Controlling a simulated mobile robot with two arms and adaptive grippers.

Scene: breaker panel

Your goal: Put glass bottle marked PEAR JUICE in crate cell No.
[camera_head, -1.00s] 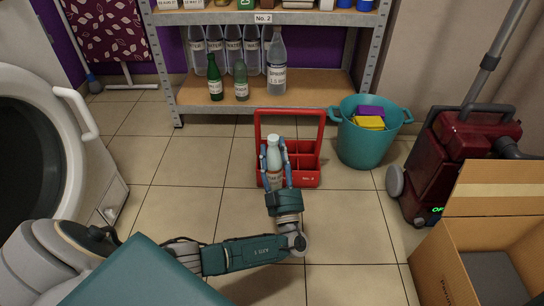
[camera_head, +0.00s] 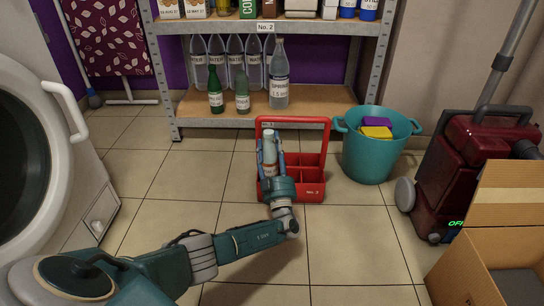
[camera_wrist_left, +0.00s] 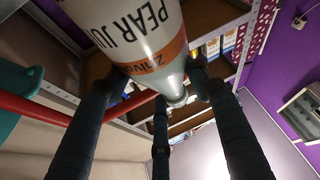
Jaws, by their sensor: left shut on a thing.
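My left gripper (camera_head: 270,160) is shut on a white glass bottle (camera_head: 269,146), held about upright with its cap up. In the left wrist view the bottle (camera_wrist_left: 140,30) appears upside down, with PEAR JUICE and an orange band on its label. The red crate (camera_head: 311,196) stands on the floor with a raised handle and several cells; a small tag on its front seems to read No. 3. The bottle is over the crate's left side in the head view. The gripper hides the bottle's bottom and the left cells, so I cannot tell whether it is inside one.
A teal bucket (camera_head: 365,158) with sponges stands right of the crate. Behind is a metal shelf (camera_head: 190,105) with several bottles. A red vacuum cleaner (camera_head: 470,160) and an open cardboard box (camera_head: 455,265) are at right, a washing machine (camera_head: 75,150) at left. Floor tiles (camera_head: 190,185) before the crate are clear.

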